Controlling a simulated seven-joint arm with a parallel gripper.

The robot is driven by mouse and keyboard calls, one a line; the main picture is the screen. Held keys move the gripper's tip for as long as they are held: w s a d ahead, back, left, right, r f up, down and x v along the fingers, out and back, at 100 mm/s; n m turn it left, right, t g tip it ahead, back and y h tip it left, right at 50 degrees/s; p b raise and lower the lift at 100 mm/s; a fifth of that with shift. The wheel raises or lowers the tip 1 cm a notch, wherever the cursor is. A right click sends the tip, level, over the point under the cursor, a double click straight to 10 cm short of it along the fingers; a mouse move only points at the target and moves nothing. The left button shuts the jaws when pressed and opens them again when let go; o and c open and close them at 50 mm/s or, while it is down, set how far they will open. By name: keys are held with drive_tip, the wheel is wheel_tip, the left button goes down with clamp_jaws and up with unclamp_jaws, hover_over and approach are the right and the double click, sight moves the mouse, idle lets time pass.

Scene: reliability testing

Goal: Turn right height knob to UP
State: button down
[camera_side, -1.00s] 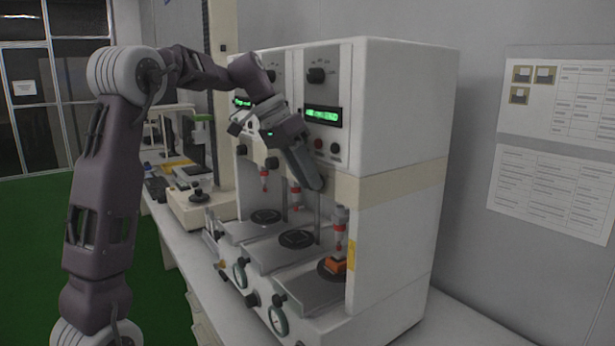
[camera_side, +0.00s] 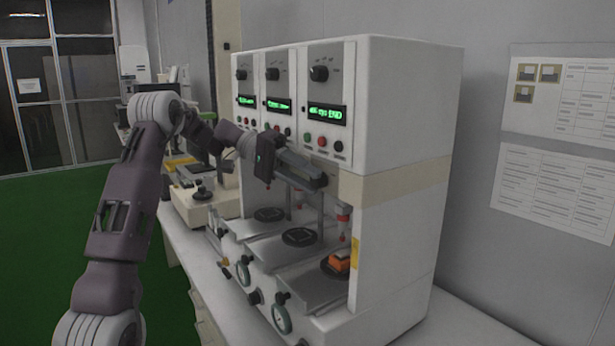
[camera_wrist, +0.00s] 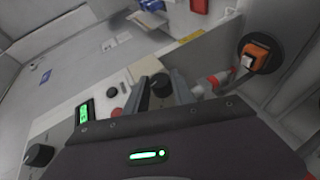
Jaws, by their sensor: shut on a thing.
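The white test machine (camera_side: 400,110) has three stations side by side. In the side view my gripper (camera_side: 320,183) is at the front of the right station, just below its button row, and hides the right height knob there. In the wrist view a black knob (camera_wrist: 160,84), which looks like the right height knob, sits between my two fingers (camera_wrist: 163,92). My gripper is shut on it. The fingers cover part of it, and I cannot read an UP mark or the knob's setting.
The right display (camera_side: 327,112) is lit green above a red button (camera_side: 322,142) and a black button (camera_side: 338,147). A dial (camera_side: 319,73) is higher up. Below my gripper, a red-tipped probe (camera_side: 343,222) stands over an orange block (camera_side: 340,260).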

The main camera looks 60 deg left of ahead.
drive_tip(key=h, duration=0.1)
drive_tip(key=n+t+h, duration=0.1)
drive_tip(key=h, duration=0.2)
drive_tip(key=shift+f, duration=0.3)
drive_tip(key=n+t+h, duration=0.2)
drive_tip(key=h, duration=0.1)
drive_tip(key=shift+f+n+t+h, duration=0.3)
drive_tip(key=shift+n+t, duration=0.1)
drive_tip(key=shift+d, duration=0.1)
drive_tip(key=c, duration=1.1)
unclamp_jaws()
drive_tip(key=v, duration=0.7)
drive_tip(key=shift+f, duration=0.2)
